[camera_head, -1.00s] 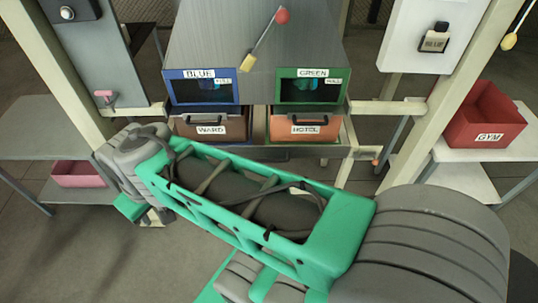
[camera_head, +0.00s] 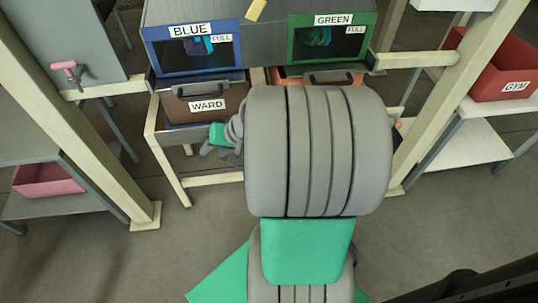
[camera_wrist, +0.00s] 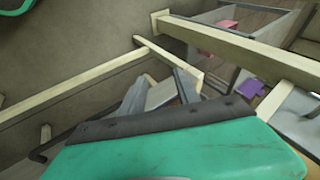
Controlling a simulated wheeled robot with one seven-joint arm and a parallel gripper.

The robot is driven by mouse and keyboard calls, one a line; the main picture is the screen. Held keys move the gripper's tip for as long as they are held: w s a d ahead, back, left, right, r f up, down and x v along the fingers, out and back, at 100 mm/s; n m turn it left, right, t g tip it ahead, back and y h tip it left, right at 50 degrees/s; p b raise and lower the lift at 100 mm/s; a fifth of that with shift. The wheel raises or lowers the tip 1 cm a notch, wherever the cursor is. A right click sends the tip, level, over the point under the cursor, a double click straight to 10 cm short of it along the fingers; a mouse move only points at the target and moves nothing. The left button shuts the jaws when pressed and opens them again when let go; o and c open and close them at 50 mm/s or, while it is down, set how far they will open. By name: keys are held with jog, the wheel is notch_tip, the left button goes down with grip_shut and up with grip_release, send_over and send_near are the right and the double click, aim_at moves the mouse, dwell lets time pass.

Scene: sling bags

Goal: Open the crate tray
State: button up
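Two crate trays sit under the bins of the grey cabinet, each with a dark handle. The brown tray labelled WARD (camera_head: 207,106) is under the blue bin, and its front looks closed. The orange tray under the green bin (camera_head: 290,75) is mostly hidden behind my arm, so its label does not show. My gripper end (camera_head: 222,139) shows only in part, left of my large grey arm link and just below the WARD tray's right side. It appears apart from the tray handle.
The blue bin (camera_head: 197,49) and green bin (camera_head: 331,43) both read FULL. A pale post stands on each side of the cabinet. A red GYM box (camera_head: 495,83) sits on the right shelf, a pink box (camera_head: 45,180) on the left. The floor in front is clear.

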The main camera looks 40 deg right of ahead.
jog(key=d+f+m+t+h+b, duration=0.1)
jog(key=d+f+m+t+b, duration=0.4)
jog(key=d+f+m+b, duration=0.45)
jog(key=s+d+f+m+t+h+b, duration=0.2)
jog(key=d+m+h, duration=0.1)
jog(key=d, duration=0.3)
jog(key=s+d+f+m+t+h+b, duration=0.2)
jog(key=s+d+f+h, duration=0.1)
jog(key=d, duration=0.3)
jog(key=x, duration=0.3)
jog(key=b+x, duration=0.1)
jog(key=x, duration=0.3)
jog(key=shift+a+r, duration=0.25)
jog(key=shift+w+d, duration=0.1)
jog(key=shift+w, duration=0.25)
jog(key=shift+c, duration=0.2)
grip_shut()
